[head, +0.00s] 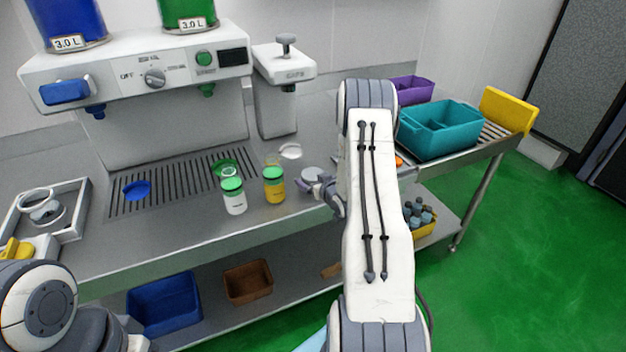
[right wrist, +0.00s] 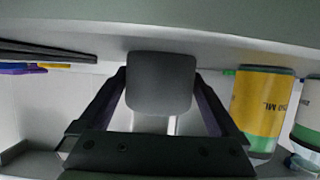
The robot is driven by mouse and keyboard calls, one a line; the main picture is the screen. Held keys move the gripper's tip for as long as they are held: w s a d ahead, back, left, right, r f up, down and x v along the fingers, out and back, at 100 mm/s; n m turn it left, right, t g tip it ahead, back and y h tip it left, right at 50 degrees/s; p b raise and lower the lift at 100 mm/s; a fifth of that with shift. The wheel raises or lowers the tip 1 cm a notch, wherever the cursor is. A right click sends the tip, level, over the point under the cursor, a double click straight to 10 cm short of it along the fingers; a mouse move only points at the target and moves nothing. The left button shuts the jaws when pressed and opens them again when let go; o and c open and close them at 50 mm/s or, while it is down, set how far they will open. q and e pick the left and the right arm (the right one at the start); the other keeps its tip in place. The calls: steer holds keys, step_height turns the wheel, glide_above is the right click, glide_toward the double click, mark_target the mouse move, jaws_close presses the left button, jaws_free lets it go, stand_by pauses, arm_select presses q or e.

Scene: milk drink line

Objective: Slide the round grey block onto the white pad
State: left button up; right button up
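The round grey block (head: 312,174) is on the steel counter, to the right of the yellow-filled bottle. The white pad (head: 290,151) lies flat on the counter behind and slightly left of it, in front of the white press; block and pad are apart. My right gripper (head: 318,186) is low at the counter, at the near side of the block. In the right wrist view the block (right wrist: 160,83) fills the space between the two fingertips, with a finger against each side. My left gripper is out of view.
A yellow-filled bottle (head: 274,186) and a white-filled bottle (head: 233,197), both green-lidded, stand left of the block. The white press (head: 276,95) stands behind the pad. A teal bin (head: 440,130) is at the right. The counter between block and pad looks clear.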

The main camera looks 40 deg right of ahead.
mark_target(309, 169)
steer(key=c, duration=1.1)
steer(key=w+b, duration=0.1)
steer(key=w, duration=0.1)
steer(key=w+d, duration=0.1)
steer(key=w, duration=0.2)
steer(key=shift+w+d+b, duration=0.1)
steer(key=shift+d+b, duration=0.1)
steer(key=shift+b, duration=0.15)
steer(key=shift+w+d+r, duration=0.1)
steer(key=shift+w, duration=0.1)
steer(key=shift+w+r, duration=0.1)
steer(key=shift+r, duration=0.1)
